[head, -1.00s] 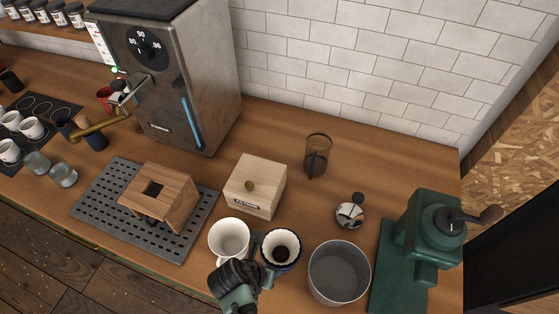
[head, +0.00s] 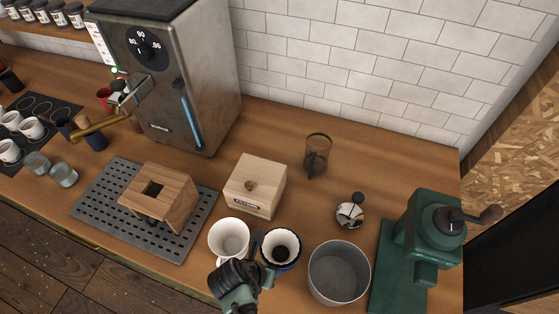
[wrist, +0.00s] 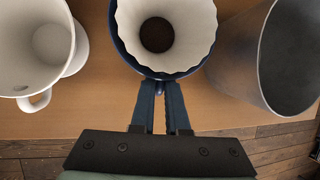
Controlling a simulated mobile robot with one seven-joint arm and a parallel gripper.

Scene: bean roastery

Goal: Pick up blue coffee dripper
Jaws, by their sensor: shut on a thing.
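The blue coffee dripper (head: 296,258) stands near the front of the counter, with a white paper filter and dark coffee grounds inside. In the wrist view its dark blue rim (wrist: 122,50) shows around the filter. My gripper (wrist: 160,88) is shut on the near side of the dripper, the fingertips close together at its edge. In the head view my gripper (head: 262,262) reaches in from the front, between a white mug and the dripper. The dripper's lower part is hidden.
A white mug (head: 229,238) stands close at left, a grey metal bin (head: 338,272) close at right. Behind are a wooden filter box (head: 255,187) and a glass carafe (head: 316,156). A green grinder (head: 430,238) stands far right. The counter (head: 285,120) is clear at the back.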

